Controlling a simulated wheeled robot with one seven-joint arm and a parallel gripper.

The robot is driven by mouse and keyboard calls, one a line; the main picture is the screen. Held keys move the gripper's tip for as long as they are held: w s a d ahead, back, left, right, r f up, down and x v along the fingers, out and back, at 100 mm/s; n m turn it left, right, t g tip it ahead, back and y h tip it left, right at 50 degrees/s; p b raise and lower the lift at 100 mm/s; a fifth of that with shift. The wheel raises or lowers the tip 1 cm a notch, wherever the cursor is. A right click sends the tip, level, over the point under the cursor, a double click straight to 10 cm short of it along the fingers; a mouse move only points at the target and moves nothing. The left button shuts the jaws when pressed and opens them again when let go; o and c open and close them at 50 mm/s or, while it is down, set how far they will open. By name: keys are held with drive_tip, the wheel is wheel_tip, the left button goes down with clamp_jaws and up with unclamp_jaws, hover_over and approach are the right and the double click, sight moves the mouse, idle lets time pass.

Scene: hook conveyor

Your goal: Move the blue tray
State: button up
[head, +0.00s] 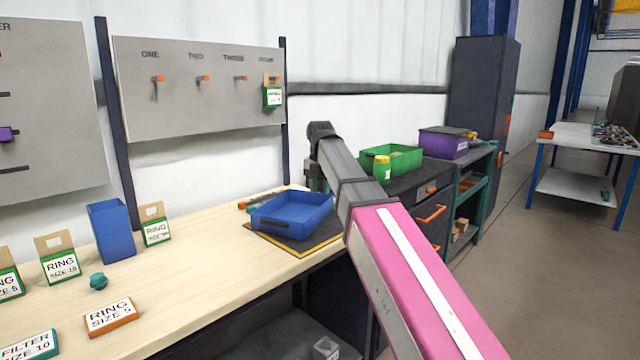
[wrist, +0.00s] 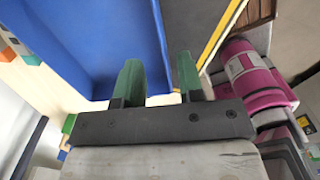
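The blue tray (head: 284,222) sits on a dark mat with yellow edges, at the right end of the wooden workbench in the head view. In the wrist view the tray (wrist: 90,40) fills the upper left, and its right wall runs down toward the gap between my fingers. My gripper (wrist: 158,80) has two green fingers standing apart at the tray's right side. I see no contact with the wall, and the depth between them is unclear. In the head view the fingers are mostly hidden behind my wrist.
A blue bin (head: 111,231) and several labelled ring boxes stand on the bench's left. Small orange and green items lie behind the tray. The bench's middle is clear.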

sight(320, 222)
wheel_tip(320, 222, down, 9)
drive_tip(key=shift+f, duration=0.1)
idle(0.3)
clamp_jaws()
